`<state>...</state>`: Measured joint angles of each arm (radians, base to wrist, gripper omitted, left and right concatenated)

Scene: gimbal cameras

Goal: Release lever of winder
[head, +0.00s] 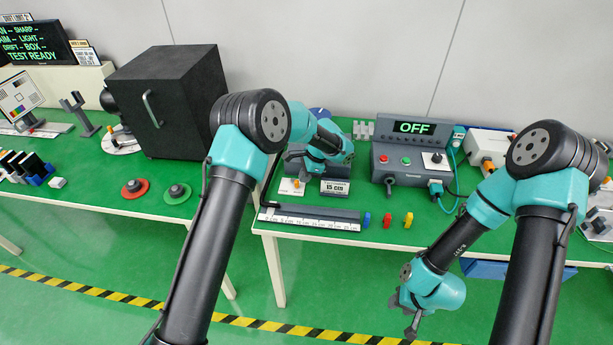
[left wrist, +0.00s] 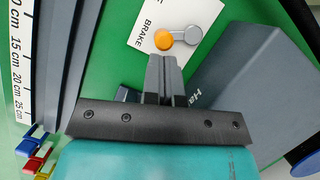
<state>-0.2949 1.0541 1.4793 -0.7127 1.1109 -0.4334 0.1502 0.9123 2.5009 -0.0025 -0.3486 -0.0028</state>
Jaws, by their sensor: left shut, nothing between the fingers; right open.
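The winder is mostly hidden behind my left arm in the head view. A white card marked BRAKE (left wrist: 150,27) carries a short grey lever with an orange knob (left wrist: 165,40) in the left wrist view. The knob also shows small in the head view (head: 296,184). My left gripper (left wrist: 163,62) is shut and empty, its fingertips pointing at the card just short of the knob; I cannot tell whether they touch. My right gripper (head: 411,320) is open and empty, low in front of the table, away from the winder.
A scale ruler (head: 310,222) lies at the front edge, with blue, red and yellow pegs (head: 387,220) beside it. A dark grey block (left wrist: 235,90) stands close right of the left fingers. A control box reading OFF (head: 413,128) stands to the right.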

